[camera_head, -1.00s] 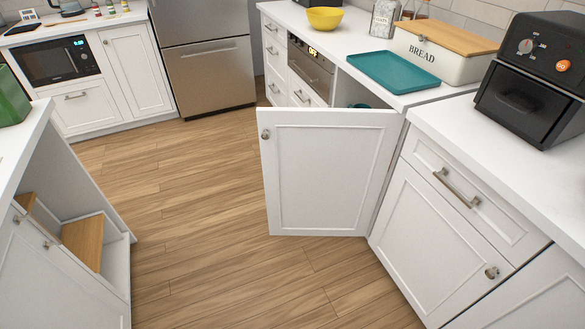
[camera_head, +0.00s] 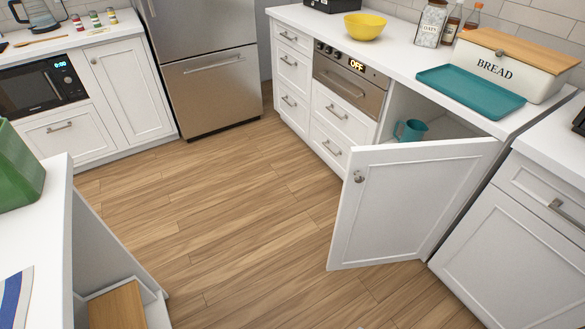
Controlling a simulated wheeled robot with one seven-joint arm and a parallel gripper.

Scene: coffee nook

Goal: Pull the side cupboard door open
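A white cupboard door (camera_head: 405,205) under the right counter stands wide open, swung out over the floor. Its round metal knob (camera_head: 359,177) is near the top of its left, free edge. The door's right edge meets the cabinet front. Behind it, the open cupboard (camera_head: 445,127) shows a teal mug (camera_head: 410,130) inside; the lower part of the cupboard is hidden by the door.
The wood floor (camera_head: 235,215) left of the door is clear. A white counter (camera_head: 30,235) with a green container (camera_head: 18,170) stands at left. A teal tray (camera_head: 470,92) and bread box (camera_head: 515,65) sit above the cupboard.

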